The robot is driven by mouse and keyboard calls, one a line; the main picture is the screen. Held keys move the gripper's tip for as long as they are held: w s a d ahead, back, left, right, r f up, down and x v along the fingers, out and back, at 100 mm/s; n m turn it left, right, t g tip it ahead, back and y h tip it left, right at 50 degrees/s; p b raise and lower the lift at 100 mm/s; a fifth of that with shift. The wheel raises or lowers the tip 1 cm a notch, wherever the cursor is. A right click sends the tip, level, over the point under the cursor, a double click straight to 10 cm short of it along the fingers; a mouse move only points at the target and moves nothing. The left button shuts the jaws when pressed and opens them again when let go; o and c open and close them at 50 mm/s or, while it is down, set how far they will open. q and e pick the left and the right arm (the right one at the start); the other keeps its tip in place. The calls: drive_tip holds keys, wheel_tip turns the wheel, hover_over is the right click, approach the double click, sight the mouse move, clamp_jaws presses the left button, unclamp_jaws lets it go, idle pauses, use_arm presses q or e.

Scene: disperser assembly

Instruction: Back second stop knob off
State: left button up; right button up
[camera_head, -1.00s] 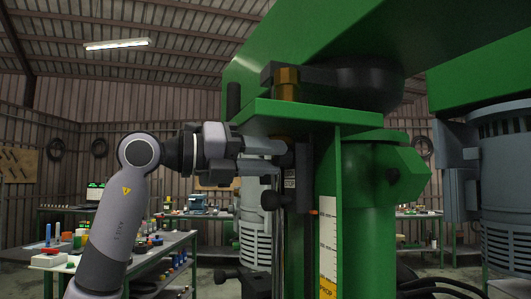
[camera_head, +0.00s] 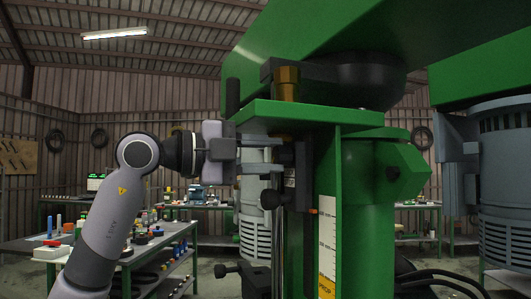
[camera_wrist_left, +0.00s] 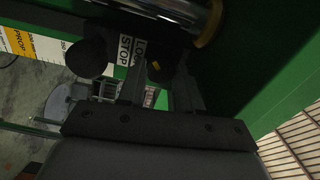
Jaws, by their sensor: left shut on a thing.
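A black upper stop knob (camera_head: 286,156) sits on the dark stop block of the green column. My left gripper (camera_head: 279,155) reaches in from the left, its two fingers one above the other, shut on this knob. In the left wrist view the same knob (camera_wrist_left: 158,69), with a small yellow mark, lies between the fingertips (camera_wrist_left: 160,82). It appears still against the block; whether its thread is engaged is hidden. A second round black knob (camera_head: 270,199) sits lower, apart from the fingers; it also shows in the left wrist view (camera_wrist_left: 86,57). My right gripper is not seen.
A "LOW STOP" label (camera_wrist_left: 129,48) is beside the held knob. The green head plate (camera_head: 305,116) is close above my gripper. A yellow and white scale (camera_head: 327,245) runs down the column. Benches with small parts (camera_head: 160,240) stand behind at left.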

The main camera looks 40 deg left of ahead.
use_arm(q)
drive_tip(key=shift+a+r+n, duration=0.1)
drive_tip(key=shift+r+n, duration=0.05)
drive_tip(key=shift+n, duration=0.95)
drive_tip(key=o, duration=1)
drive_tip(key=shift+o, duration=0.2)
